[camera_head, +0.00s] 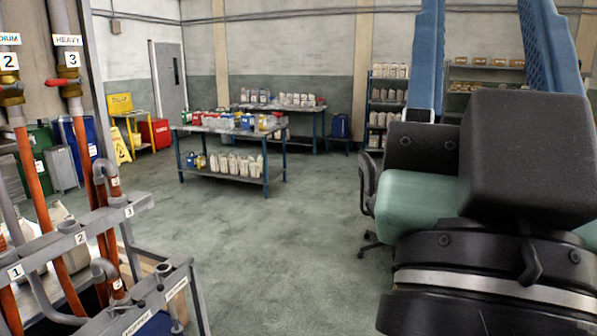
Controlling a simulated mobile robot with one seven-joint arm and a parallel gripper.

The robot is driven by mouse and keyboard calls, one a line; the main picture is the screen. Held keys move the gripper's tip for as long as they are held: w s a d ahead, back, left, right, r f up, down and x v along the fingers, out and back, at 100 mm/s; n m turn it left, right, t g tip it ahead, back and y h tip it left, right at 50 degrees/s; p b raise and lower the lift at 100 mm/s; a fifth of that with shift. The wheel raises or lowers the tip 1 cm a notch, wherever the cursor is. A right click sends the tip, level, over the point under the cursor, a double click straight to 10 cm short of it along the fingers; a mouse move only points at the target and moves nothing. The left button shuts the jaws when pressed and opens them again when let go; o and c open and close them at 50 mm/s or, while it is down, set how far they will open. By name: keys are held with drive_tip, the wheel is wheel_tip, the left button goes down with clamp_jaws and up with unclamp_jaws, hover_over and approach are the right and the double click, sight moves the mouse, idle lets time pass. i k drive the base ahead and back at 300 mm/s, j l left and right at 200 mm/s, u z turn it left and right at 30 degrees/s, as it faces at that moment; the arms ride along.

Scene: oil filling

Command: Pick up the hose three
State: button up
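Hose three (84,150) is orange and hangs at the left in the head view, below a valve marked 3 and a "HEAVY" sign (68,40). It runs down toward a grey metal rack with a tag 3 (129,211). A grey hooked nozzle (104,168) shows beside its lower part. I cannot tell for sure which hose that nozzle belongs to. The hose's lower end is partly hidden by the rack and pipes. My gripper is not in view, so its opening and any contact with the hose do not show.
Hose two (30,180) hangs left of hose three, close by. The grey rack (95,226) stands in front of the hoses. A blue-legged table (218,131) with several containers stands farther back. The green floor (265,240) between is clear. An office chair (368,190) is partly hidden at right.

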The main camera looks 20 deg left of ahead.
sight(117, 197)
drive_tip(key=u, duration=0.4)
drive_tip(key=i+u, duration=0.1)
drive_tip(key=u, duration=0.65)
drive_tip(key=i+u, duration=0.15)
drive_tip(key=u, duration=0.2)
drive_tip(key=i+l+u, duration=0.75)
drive_tip(key=i, duration=0.2)
drive_tip(key=i+l+u, duration=0.4)
drive_tip(key=l, duration=0.15)
drive_tip(key=i+l, duration=0.35)
drive_tip(key=l, duration=0.25)
